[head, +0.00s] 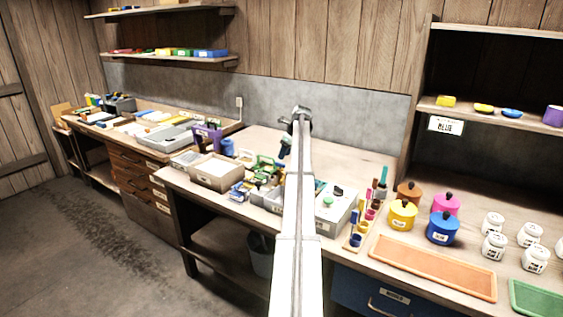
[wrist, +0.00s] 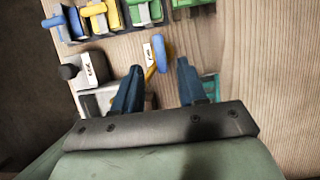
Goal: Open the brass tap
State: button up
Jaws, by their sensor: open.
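My gripper (wrist: 159,68) is open, its two dark blue fingers spread apart and pointing down over the wooden bench. A small piece with a blue lever-like top (wrist: 162,52) and a brass-yellow part (wrist: 151,73) shows between the fingertips in the wrist view; it looks like the brass tap. In the head view my gripper (head: 285,149) is above the bench, and I cannot make out the tap there.
Blue, yellow and green fittings (wrist: 143,12) stand in a row at the top of the wrist view. A white labelled block with a dark knob (wrist: 92,68) is left of my fingers. Bare bench (wrist: 260,60) lies to the right. Lidded pots (head: 403,215) stand right of my arm.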

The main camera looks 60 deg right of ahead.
aim_at(281, 163)
jog(key=shift+x, duration=2.55)
jog(key=shift+c, duration=0.4)
grip_shut()
